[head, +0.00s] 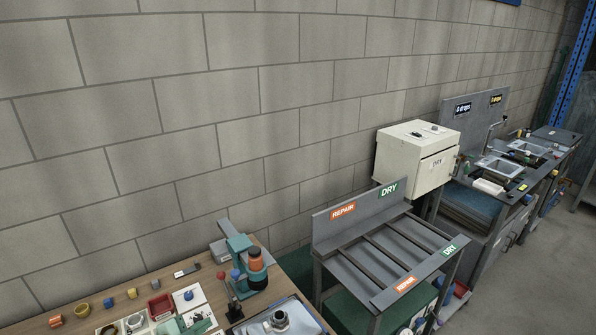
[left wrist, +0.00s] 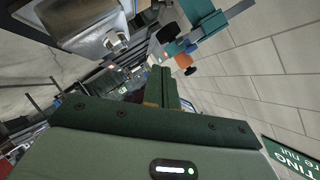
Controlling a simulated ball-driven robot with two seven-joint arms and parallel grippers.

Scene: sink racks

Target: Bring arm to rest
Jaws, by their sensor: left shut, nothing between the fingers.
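My left gripper (left wrist: 164,72) shows in the left wrist view. Its dark green fingers are together, shut and empty, and they point up the picture from the green gripper body. My right gripper shows in neither view.
A wooden bench (head: 144,284) at lower left holds a teal press (head: 240,247), small coloured parts and a grey tray (head: 313,318). A rack marked REPAIR and DRY (head: 347,228), a cream box (head: 403,158) and a sink bench stand along the block wall. The floor at right is clear.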

